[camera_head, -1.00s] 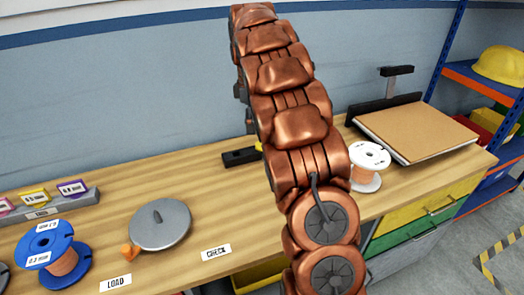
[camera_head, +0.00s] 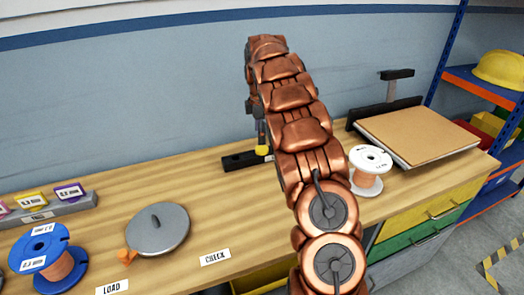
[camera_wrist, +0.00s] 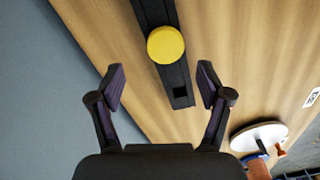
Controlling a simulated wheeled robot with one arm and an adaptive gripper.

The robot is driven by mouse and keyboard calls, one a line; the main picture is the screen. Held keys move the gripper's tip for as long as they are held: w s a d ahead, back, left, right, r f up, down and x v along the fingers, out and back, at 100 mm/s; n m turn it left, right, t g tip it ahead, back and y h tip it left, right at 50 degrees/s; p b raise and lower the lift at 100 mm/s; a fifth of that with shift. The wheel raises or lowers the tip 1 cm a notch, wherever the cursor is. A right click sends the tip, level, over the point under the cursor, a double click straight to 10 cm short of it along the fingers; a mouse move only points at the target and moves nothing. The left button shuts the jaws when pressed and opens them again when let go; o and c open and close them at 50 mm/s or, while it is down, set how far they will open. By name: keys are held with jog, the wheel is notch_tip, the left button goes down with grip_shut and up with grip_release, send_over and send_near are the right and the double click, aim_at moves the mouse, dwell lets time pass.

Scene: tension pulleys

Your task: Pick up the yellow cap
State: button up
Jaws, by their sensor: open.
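The yellow cap (camera_wrist: 166,45) is a round disc seen from above in the wrist view, sitting on a black bar (camera_wrist: 180,88) that lies on the wooden workbench. In the head view the cap (camera_head: 262,150) shows just left of my copper arm, on the black bar (camera_head: 240,160), which my arm partly hides. My gripper (camera_wrist: 161,86) is open and empty, its two dark fingers spread apart. In the wrist picture the cap lies beyond the fingertips, roughly centred between them. No contact with the cap shows.
A grey round plate (camera_head: 158,229) with an orange knob, a blue spool (camera_head: 45,257) and a white spool (camera_head: 370,168) stand on the workbench. A brown board (camera_head: 418,132) lies at the right. The bench around the black bar is mostly clear.

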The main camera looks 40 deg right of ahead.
aim_at(261, 148)
jog(key=shift+s+f, duration=0.25)
jog(key=shift+f, duration=0.45)
jog(key=shift+s+f+p, duration=0.1)
jog(key=shift+f+p, duration=0.4)
jog(key=shift+f, duration=1.3)
jog(key=shift+c, duration=0.5)
jog(key=c, duration=0.9)
jog(key=shift+r, duration=0.1)
jog(key=shift+a+r+b, duration=0.1)
jog(key=shift+r+b, duration=0.3)
jog(key=shift+r, duration=1.3)
jog(key=s+a+r+b, duration=0.1)
jog(key=s+a+b, duration=0.1)
jog(key=s+a, duration=0.8)
jog(key=shift+s+a+r, duration=0.2)
jog(key=shift+s+a, duration=0.05)
jog(key=shift+a, duration=0.75)
